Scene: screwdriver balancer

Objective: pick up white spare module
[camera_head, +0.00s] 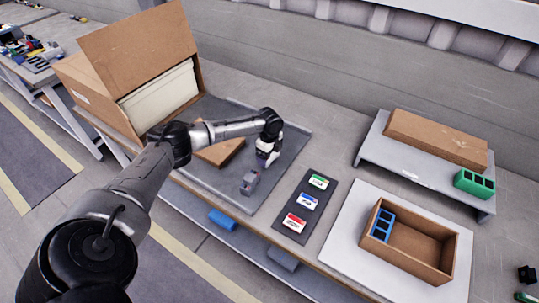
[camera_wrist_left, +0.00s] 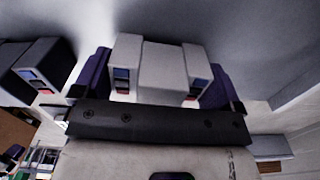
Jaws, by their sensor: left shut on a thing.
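My left gripper (camera_head: 264,157) is over the dark grey mat near the middle of the head view, pointing down. In the left wrist view, its purple-sided fingers (camera_wrist_left: 163,80) are shut on a pale white-grey module (camera_wrist_left: 165,68). In the head view the gripper mostly hides this module, and I cannot tell whether it touches the mat. A second, grey module (camera_head: 250,183) stands on the mat just in front of the gripper; a similar module (camera_wrist_left: 38,66) shows at the left of the wrist view. My right gripper is not in view.
An open cardboard box (camera_head: 106,90) stands behind left, with a flat brown piece (camera_head: 221,151) beside it. A dark strip with green, blue and red labels (camera_head: 308,203) lies right of the mat. A brown tray (camera_head: 421,249) holds a blue rack (camera_head: 382,225); a raised shelf (camera_head: 370,152) is behind.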

